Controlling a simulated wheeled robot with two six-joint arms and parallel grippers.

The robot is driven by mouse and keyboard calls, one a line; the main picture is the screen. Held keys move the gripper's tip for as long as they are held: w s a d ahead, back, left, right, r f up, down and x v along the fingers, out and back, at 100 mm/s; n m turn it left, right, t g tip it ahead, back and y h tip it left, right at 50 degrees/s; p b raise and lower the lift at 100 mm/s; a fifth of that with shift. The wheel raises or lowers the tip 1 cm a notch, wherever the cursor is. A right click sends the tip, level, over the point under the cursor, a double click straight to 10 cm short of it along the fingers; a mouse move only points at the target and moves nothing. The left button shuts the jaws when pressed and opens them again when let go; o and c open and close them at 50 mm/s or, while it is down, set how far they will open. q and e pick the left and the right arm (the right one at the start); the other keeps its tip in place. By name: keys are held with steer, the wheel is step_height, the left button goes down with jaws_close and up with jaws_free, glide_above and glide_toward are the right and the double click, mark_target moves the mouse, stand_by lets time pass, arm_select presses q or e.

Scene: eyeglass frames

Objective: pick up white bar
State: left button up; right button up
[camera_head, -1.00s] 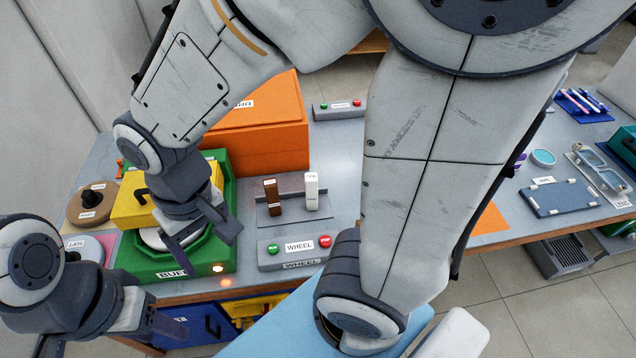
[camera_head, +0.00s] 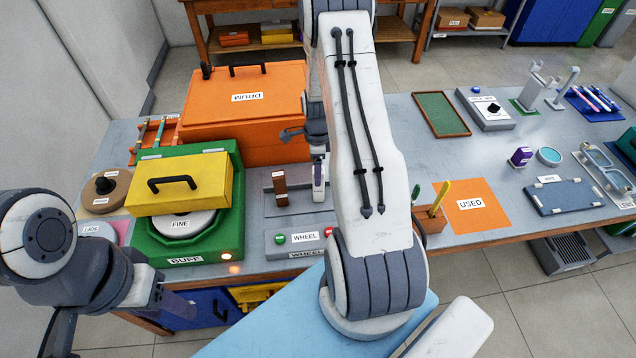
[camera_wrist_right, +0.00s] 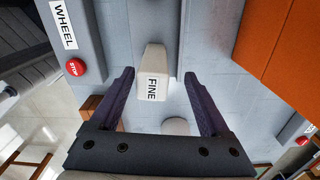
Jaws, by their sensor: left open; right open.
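The white bar (camera_head: 318,187) stands upright beside a brown bar (camera_head: 279,186) on a grey holder (camera_head: 268,208). In the right wrist view the white bar (camera_wrist_right: 153,73) has a FINE label and lies between the fingertips of my right gripper (camera_wrist_right: 159,78), with gaps at both sides. That gripper is open and empty. In the head view it is above and behind the bar, partly hidden by my right arm. My left gripper (camera_head: 122,318) is open and empty at the lower left, far from the bar.
A WHEEL button box (camera_head: 305,238) stands in front of the holder. The green BUFF machine (camera_head: 228,215) with its yellow lid (camera_head: 180,188) is at left, the orange DRUM box (camera_head: 240,110) behind. A pen holder (camera_head: 430,220) and orange USED mat (camera_head: 472,205) are at right.

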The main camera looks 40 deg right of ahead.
steer(key=f, duration=0.1)
steer(key=f+p, duration=0.1)
steer(key=f, duration=0.1)
steer(key=f+p, duration=0.1)
steer(key=f, duration=0.1)
steer(key=shift+s+a+f, duration=0.1)
steer(key=shift+s+a, duration=0.05)
steer(key=shift+s, duration=0.25)
steer(key=shift+f, duration=0.4)
jaws_close()
